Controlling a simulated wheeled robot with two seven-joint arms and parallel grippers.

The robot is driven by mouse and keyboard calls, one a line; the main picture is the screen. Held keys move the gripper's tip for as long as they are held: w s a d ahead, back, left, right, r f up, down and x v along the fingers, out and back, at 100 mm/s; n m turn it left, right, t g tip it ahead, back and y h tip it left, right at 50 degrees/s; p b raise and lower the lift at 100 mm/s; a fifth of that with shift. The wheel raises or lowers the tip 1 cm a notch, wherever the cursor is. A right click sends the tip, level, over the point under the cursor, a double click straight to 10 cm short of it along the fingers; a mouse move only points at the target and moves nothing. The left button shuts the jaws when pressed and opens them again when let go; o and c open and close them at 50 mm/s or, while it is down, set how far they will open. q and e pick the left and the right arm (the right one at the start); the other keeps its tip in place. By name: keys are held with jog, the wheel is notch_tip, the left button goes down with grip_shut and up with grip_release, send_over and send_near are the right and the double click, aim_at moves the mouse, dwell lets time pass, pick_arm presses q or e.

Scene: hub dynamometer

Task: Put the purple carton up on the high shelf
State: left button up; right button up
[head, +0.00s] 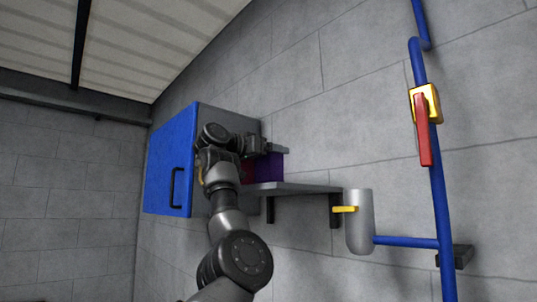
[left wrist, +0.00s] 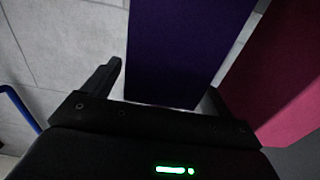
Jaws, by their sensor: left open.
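The purple carton (head: 271,168) stands on the high shelf (head: 290,188) on the wall, partly hidden by my left arm and gripper in the head view. My left gripper (head: 277,149) is open at the carton. In the left wrist view the purple carton (left wrist: 187,45) fills the space ahead of the gripper (left wrist: 165,85), between its two fingers. A gap shows between the left finger and the carton. The right finger is mostly hidden in the dark. My right gripper is in neither view.
A crimson box (head: 247,171) stands beside the carton, close to the right finger in the wrist view (left wrist: 285,75). A blue-doored cabinet (head: 171,160) is left of the shelf. A grey cylinder (head: 359,222) and blue pipe (head: 437,200) with a red-handled valve are right.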

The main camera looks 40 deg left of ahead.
pick_arm(q)
jog(key=shift+s+r, duration=0.1)
jog(key=shift+r, duration=0.05)
jog(key=shift+s, duration=0.15)
jog(key=s+b, duration=0.2)
jog(key=s, duration=0.1)
jog(key=s+b, duration=0.1)
jog(key=b, duration=0.1)
jog(key=shift+s+a+f, duration=0.3)
jog(key=shift+s+f, duration=0.05)
jog(key=s+b, duration=0.3)
jog(key=s, duration=0.4)
jog(key=shift+a+r, duration=0.25)
jog(key=shift+r, duration=0.15)
jog(key=shift+w, duration=0.15)
